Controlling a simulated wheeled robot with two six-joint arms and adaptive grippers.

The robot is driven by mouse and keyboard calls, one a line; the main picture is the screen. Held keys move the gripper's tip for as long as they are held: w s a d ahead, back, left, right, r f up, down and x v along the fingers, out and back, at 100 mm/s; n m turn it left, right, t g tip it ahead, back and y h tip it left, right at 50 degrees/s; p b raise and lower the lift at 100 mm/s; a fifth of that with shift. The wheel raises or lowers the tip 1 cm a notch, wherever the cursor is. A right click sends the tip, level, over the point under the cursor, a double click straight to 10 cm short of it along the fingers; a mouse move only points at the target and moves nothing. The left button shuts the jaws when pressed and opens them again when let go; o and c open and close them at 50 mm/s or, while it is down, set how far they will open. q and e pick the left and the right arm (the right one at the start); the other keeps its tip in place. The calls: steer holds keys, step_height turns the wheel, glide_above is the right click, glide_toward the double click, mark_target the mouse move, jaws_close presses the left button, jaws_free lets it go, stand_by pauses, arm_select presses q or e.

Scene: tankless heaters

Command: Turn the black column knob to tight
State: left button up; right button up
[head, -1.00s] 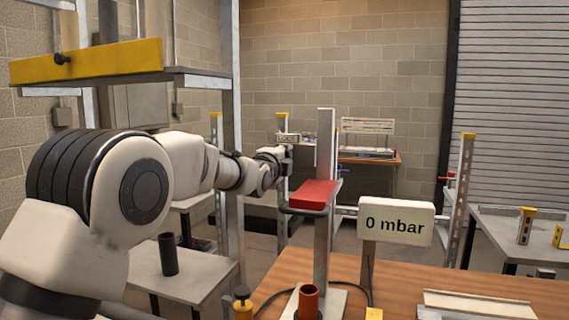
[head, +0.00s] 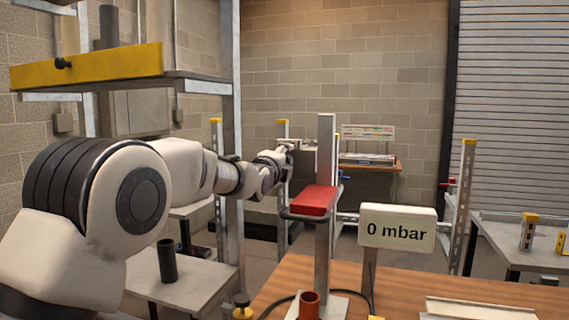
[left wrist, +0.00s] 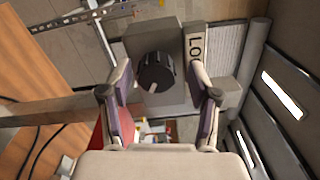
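The black knob (left wrist: 156,72) is round with a pale mark on its rim. It sits on a grey box (left wrist: 150,37) in the left wrist view, beside a plate lettered "LO" (left wrist: 195,47), the rest of which is hidden. My left gripper (left wrist: 160,78) is open, with one finger on each side of the knob and visible gaps between. I cannot tell whether the fingertips reach the knob's depth. In the head view my left gripper (head: 283,155) is small, at the grey box (head: 307,160) behind the red-topped post, and hides the knob. My right gripper is not in view.
A steel post with a red pad (head: 313,200) stands close to the right of my left forearm. A "0 mbar" display (head: 397,227) stands on the wooden table (head: 470,290). A yellow-edged shelf (head: 85,67) hangs above the arm.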

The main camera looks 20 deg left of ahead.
arm_select(q)
steer(key=shift+s, duration=0.1)
steer(key=s, duration=1.1)
steer(key=shift+s+a, duration=0.2)
steer(key=shift+s, duration=0.2)
